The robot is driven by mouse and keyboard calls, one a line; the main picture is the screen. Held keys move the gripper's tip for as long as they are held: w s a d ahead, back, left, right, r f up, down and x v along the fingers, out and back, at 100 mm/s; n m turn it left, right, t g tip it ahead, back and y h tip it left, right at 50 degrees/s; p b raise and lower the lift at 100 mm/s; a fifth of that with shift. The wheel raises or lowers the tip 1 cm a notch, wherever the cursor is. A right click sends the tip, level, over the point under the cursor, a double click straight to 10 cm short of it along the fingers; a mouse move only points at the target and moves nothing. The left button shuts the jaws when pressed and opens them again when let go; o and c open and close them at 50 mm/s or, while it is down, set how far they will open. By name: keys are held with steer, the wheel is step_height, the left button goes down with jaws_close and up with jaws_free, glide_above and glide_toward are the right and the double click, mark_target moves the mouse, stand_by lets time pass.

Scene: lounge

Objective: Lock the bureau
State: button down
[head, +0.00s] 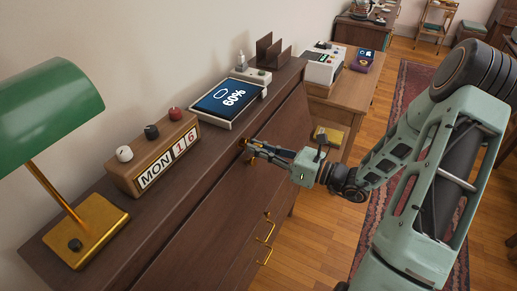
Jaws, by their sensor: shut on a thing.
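The bureau (200,214) is dark brown wood, with its long front running from the lower left to the upper right. Its slanted front panel looks closed. My gripper (248,147) reaches from the right to the upper part of this front. Its fingers are shut on a small brass-coloured piece at the front, which looks like a key in the lock. The fingers hide most of it, so I cannot tell how it is turned. Brass handles (266,229) hang on the front below my gripper.
On the bureau top stand a green lamp (50,105), a wooden calendar block (150,160), a tablet showing 60% (228,98) and a dark letter rack (275,50). A side table (343,93) stands beyond. Open wooden floor (318,235) and a patterned rug (375,190) lie right.

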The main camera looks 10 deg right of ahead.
steer(key=shift+f+n+b, duration=0.2)
steer(key=shift+n+b, duration=0.55)
steer(key=shift+n, duration=0.25)
steer(key=shift+w, duration=0.1)
steer(key=c, duration=2)
jaws_free()
steer(key=shift+w, duration=0.15)
steer(key=shift+o, duration=0.5)
steer(key=shift+r, duration=0.1)
steer(key=shift+o, duration=0.3)
steer(key=o, duration=0.3)
steer(key=shift+o, duration=0.2)
steer(key=p+v, duration=0.1)
steer(key=v, duration=0.6)
